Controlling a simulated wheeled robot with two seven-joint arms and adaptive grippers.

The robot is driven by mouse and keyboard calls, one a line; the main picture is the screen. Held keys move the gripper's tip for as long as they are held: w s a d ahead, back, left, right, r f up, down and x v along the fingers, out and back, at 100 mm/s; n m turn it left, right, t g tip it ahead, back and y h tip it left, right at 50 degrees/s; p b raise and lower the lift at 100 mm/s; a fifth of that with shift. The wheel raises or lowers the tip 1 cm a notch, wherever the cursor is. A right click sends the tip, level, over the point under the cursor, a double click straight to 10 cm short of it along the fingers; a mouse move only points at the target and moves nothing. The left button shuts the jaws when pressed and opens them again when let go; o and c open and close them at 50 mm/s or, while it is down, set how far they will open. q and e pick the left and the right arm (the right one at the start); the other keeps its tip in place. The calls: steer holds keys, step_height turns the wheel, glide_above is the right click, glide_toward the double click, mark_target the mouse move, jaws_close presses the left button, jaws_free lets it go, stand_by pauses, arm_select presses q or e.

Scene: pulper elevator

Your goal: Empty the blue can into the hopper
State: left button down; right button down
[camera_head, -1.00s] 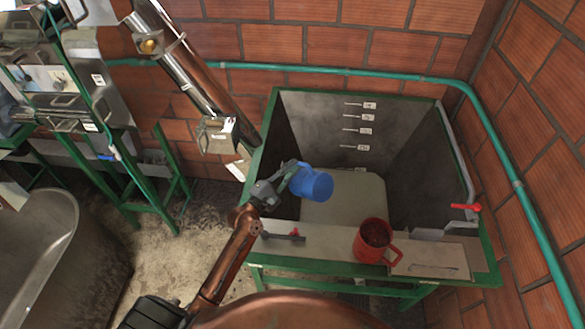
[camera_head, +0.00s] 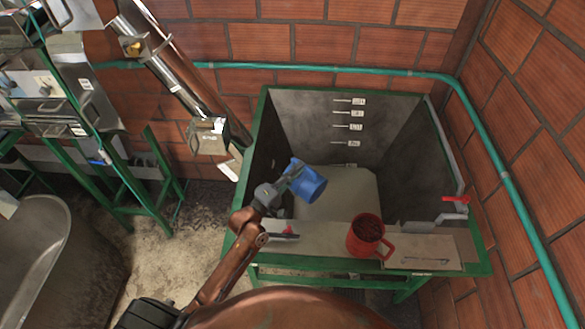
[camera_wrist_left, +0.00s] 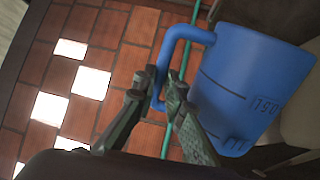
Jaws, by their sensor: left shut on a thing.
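The blue can (camera_head: 309,184) is held over the open top of the hopper (camera_head: 404,187), a grey-walled tank in a green frame. In the head view the can is tilted, and its inside is hidden. My left gripper (camera_head: 291,172) is shut on the can's handle. In the left wrist view the gripper (camera_wrist_left: 161,88) closes around the handle, and the blue can (camera_wrist_left: 245,85) shows dark level marks on its side. My right gripper is not in view.
A red can (camera_head: 368,234) full of dark contents stands on the hopper's front ledge. A red-handled valve (camera_head: 455,199) is at the right. A slanted metal tube (camera_head: 181,70) comes down at the hopper's left. A metal tub (camera_head: 40,250) stands at far left.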

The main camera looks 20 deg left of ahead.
mark_target(311, 173)
arm_select(q)
steer(key=d+m, duration=0.1)
steer(key=m, duration=0.1)
steer(key=s+d+m, duration=0.1)
steer(key=m, duration=0.2)
steer(key=d+m+g+h, duration=0.1)
steer(key=d+m, duration=0.1)
steer(key=m, duration=0.1)
steer(key=shift+s, duration=0.3)
steer(key=m, duration=0.3)
steer(key=shift+d+f+m, duration=0.2)
steer(key=shift+f+m, duration=0.1)
steer(key=shift+f, duration=0.1)
steer(key=m, duration=0.1)
steer(key=m+g, duration=0.1)
steer(key=m, duration=0.1)
steer(key=shift+s+f, duration=0.1)
steer(key=shift+f, duration=0.2)
steer(key=m, duration=0.1)
steer(key=r+m, duration=0.1)
steer(key=m, duration=0.2)
steer(key=shift+a+r, duration=0.15)
steer(key=shift+a, duration=0.15)
steer(key=shift+w+a+r+m, duration=0.1)
steer(key=shift+w+a+m, duration=0.1)
steer(key=shift+w+m, duration=0.1)
steer(key=shift+s, duration=0.1)
